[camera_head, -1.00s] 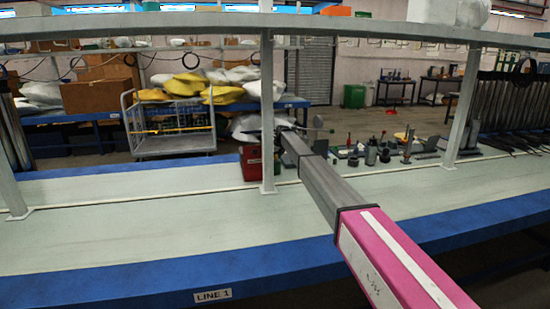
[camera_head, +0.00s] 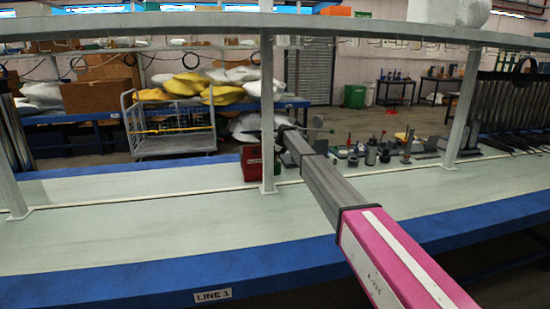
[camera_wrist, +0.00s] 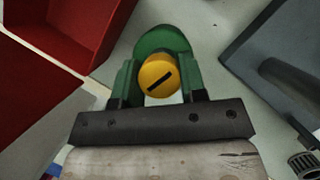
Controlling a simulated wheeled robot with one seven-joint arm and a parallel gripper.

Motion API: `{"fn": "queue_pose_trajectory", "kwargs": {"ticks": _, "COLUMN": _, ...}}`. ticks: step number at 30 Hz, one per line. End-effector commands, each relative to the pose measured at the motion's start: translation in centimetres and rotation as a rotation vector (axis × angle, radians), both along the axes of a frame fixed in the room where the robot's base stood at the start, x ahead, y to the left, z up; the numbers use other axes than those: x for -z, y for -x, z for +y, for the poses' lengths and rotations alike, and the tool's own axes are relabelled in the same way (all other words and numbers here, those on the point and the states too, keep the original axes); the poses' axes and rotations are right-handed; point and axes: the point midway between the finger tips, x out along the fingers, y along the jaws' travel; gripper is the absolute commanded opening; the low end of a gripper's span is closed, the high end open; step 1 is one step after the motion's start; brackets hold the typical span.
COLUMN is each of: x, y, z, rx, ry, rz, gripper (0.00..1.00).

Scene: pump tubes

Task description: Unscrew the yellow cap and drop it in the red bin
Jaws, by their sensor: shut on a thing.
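The red bin (camera_wrist: 105,22) is close at the upper left of the wrist view, beside my gripper. The cap cannot be made out in the head view.
A grey upright post (camera_head: 267,115) stands close to the bin and my arm. Several small parts and fixtures (camera_head: 385,152) stand on the bench to the right. A dark grey block (camera_wrist: 265,50) is at the right of the wrist view. The bench front is clear.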

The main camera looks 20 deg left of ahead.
Motion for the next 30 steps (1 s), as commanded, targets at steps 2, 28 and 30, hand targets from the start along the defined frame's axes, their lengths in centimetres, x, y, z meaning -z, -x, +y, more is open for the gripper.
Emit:
{"fn": "queue_pose_trajectory", "kwargs": {"ticks": 2, "x": 0.01, "y": 0.03, "z": 0.06, "rx": 0.001, "ry": -0.001, "rz": 0.0, "gripper": 0.1}}
{"fn": "queue_pose_trajectory", "kwargs": {"ticks": 28, "x": 0.01, "y": -0.1, "z": 0.05, "rx": -0.317, "ry": -0.001, "rz": 0.0, "gripper": 0.11}}
{"fn": "queue_pose_trajectory", "kwargs": {"ticks": 30, "x": 0.02, "y": -0.21, "z": 0.06, "rx": -0.367, "ry": 0.0, "rz": 0.001, "gripper": 0.11}}
